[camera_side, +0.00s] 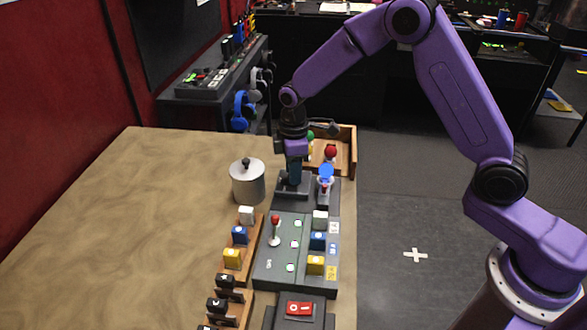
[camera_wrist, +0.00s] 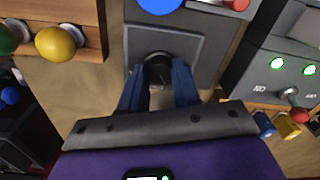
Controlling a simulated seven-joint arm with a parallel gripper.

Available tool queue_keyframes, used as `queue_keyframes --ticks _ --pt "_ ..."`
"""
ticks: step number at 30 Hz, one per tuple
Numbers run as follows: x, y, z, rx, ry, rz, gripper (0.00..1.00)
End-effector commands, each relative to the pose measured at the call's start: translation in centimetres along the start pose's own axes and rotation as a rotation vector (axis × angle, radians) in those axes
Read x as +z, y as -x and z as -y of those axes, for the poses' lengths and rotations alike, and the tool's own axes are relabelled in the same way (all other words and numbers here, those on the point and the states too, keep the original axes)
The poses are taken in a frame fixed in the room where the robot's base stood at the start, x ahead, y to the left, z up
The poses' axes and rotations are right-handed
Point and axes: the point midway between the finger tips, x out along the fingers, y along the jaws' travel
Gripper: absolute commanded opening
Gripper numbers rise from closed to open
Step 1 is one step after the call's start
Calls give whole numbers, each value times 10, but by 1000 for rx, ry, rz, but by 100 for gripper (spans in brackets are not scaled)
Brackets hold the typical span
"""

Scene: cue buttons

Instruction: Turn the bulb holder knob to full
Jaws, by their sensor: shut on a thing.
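The bulb holder is a dark grey block (camera_side: 327,200) at the far right of the table, with a blue bulb (camera_side: 326,172) standing in it. The blue bulb also shows at the top edge of the wrist view (camera_wrist: 160,4). The dark round knob (camera_wrist: 158,72) sits on a grey square plate (camera_wrist: 190,45) beside the bulb. My gripper (camera_side: 294,181) points straight down over this plate. In the wrist view its two blue fingers (camera_wrist: 159,88) are on either side of the knob, shut on it. The fingers partly hide the knob, and I cannot read its setting.
A wooden tray (camera_side: 347,140) with coloured bulbs stands behind the holder. A metal pot (camera_side: 247,183) stands left of my gripper. In front is a grey panel (camera_side: 283,250) with a red-tipped lever (camera_side: 275,228), green lights and coloured buttons. The table's left side is clear.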

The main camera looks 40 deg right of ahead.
Motion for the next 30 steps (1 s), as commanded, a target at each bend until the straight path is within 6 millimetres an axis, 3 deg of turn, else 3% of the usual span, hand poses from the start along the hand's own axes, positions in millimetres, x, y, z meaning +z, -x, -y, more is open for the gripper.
queue_keyframes --ticks 30 --pt "0 1 0 1 -966 -2 1"
